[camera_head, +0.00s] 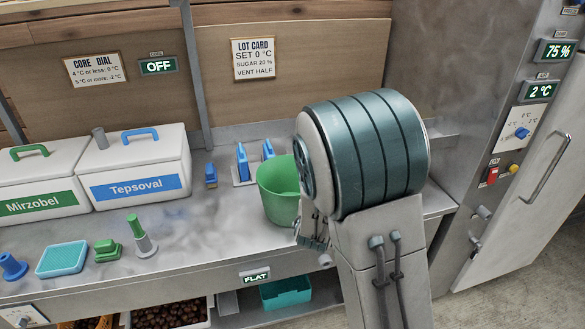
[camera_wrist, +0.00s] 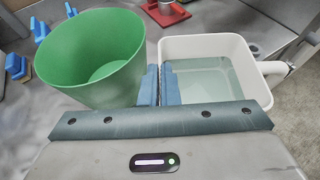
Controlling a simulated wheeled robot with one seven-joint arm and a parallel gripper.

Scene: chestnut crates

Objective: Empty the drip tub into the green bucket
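The green bucket (camera_head: 277,190) stands upright on the steel counter, partly hidden by my arm. In the wrist view the bucket (camera_wrist: 88,60) is open-topped and looks empty inside. The white drip tub (camera_wrist: 262,92) is right of it, about level, with pale, clear liquid in it and a white stub at its right side. The tub is hidden in the head view. My gripper (camera_wrist: 160,86) has its blue fingers close together on either side of the tub's left wall, one outside and one over the liquid. The fingertips are hidden behind my arm in the head view.
The Tepsoval box (camera_head: 140,172) and Mirzobel box (camera_head: 42,183) stand at the back left. Blue tools (camera_head: 243,163) stand behind the bucket.

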